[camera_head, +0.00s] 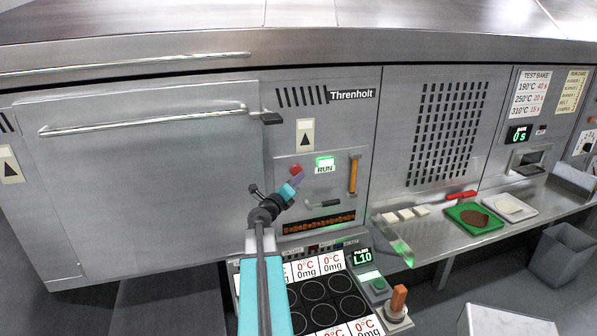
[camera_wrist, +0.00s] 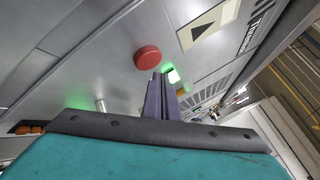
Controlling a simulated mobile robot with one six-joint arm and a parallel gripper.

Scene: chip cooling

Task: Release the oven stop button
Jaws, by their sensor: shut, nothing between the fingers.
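The red stop button (camera_head: 296,169) is a round knob on the steel oven panel, left of the green-lit RUN display (camera_head: 325,164). In the wrist view the button (camera_wrist: 147,58) stands out from the panel just above my fingertips. My gripper (camera_head: 298,175) has purple fingers that are shut together with nothing between them. Its tips are right at the button's lower edge in the head view, and in the wrist view my gripper (camera_wrist: 161,77) points just below and right of it. I cannot tell whether the tips touch the button or whether it is pressed in.
An orange-handled lever (camera_head: 353,176) and a black handle (camera_head: 324,204) are on the same panel. A large oven door (camera_head: 150,180) with a bar handle is at left. Below are a plate of round burners (camera_head: 313,290) and a counter with a green tray (camera_head: 462,228).

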